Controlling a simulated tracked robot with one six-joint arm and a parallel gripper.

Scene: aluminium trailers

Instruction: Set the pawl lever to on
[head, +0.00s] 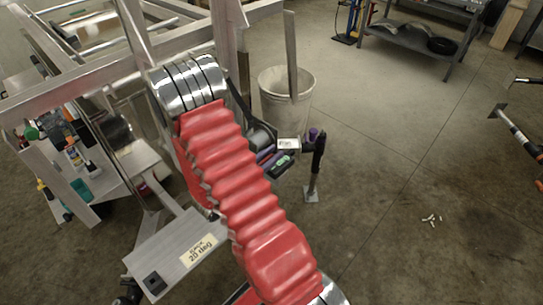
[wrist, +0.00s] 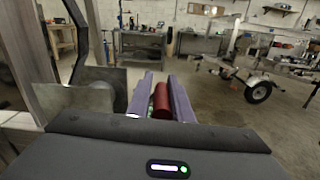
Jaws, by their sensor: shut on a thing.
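In the wrist view, the two purple fingers of my gripper (wrist: 163,84) stand on either side of a red cylindrical grip (wrist: 161,101). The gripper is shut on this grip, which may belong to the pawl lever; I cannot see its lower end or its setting. In the head view, my gripper (head: 268,155) shows as a dark body with purple fingers and a green light, beside the trailer frame. The red grip is hidden there. A small white label (head: 289,144) sits close to the gripper, its text too small to read.
The aluminium trailer frame (head: 130,52) fills the upper left. A grey bin (head: 299,84) stands just behind the gripper. A bench (head: 145,165) with bottles is at left. In the wrist view, grey metal plates (wrist: 113,77) stand close on the left. Open floor (head: 400,150) lies right.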

